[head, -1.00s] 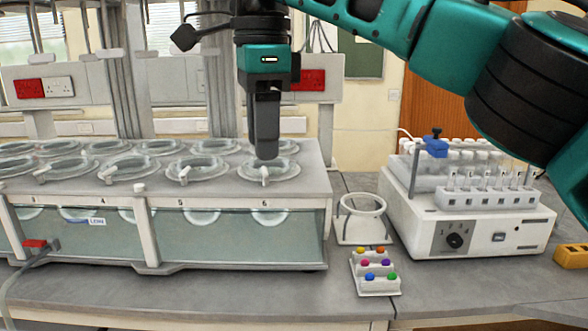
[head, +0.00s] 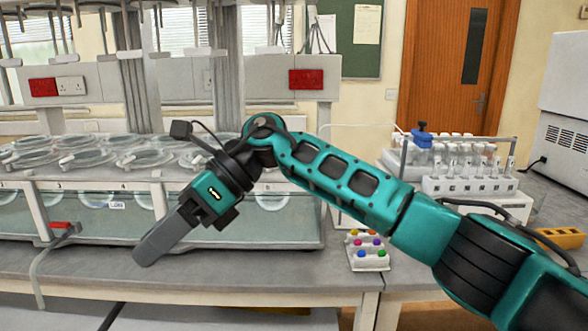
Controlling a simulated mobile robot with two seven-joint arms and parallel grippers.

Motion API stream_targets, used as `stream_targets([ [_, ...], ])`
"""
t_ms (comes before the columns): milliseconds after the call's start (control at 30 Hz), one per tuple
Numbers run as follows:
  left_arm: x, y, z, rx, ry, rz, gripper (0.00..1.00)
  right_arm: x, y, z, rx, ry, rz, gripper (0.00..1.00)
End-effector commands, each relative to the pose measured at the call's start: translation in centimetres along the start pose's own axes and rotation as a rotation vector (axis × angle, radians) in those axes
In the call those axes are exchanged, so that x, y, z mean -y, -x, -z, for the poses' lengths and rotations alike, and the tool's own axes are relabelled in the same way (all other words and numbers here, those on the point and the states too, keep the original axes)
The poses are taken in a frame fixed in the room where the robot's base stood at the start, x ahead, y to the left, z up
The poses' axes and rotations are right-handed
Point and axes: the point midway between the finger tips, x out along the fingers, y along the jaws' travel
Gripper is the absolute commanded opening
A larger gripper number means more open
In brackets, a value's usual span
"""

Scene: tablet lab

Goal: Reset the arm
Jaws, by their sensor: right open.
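My right arm reaches in from the lower right across the picture. Its gripper (head: 148,252) points down and to the left, in front of the glass-fronted water bath (head: 285,228), over the front part of the bench. Nothing shows in its jaws, and it appears to be clear of the bath. The fingers overlap from this angle, so the gap between them is hidden. My left gripper is out of the picture.
The bath holds several round vessels (head: 148,158) in its top. A small rack with coloured balls (head: 368,252) stands right of it, below my forearm. The white sampler machine (head: 470,188) is partly behind my arm. A yellow block (head: 560,238) lies at right.

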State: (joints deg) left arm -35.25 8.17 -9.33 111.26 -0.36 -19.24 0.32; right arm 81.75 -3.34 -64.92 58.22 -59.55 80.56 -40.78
Motion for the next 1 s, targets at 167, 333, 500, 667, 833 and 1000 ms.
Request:
stream_targets([
  [167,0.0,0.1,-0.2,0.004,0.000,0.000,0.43,-0.5,-2.2,-0.6,0.425,-0.214,-0.142,0.49],
  [333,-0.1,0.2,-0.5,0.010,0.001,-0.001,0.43,0.2,-1.1,-0.1,0.811,-0.477,-0.253,0.49],
  [500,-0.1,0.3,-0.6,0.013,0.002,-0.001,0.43,2.2,1.5,3.2,1.177,-0.782,-0.351,0.49],
  [667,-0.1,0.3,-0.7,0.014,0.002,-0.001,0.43,4.4,3.8,9.5,1.500,-1.097,-0.426,0.49],
  [833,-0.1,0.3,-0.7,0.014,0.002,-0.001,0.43,5.7,5.0,18.9,1.821,-1.445,-0.488,0.49],
  [1000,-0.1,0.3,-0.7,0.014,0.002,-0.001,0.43,4.6,4.2,30.1,2.124,-1.802,-0.526,0.49],
])
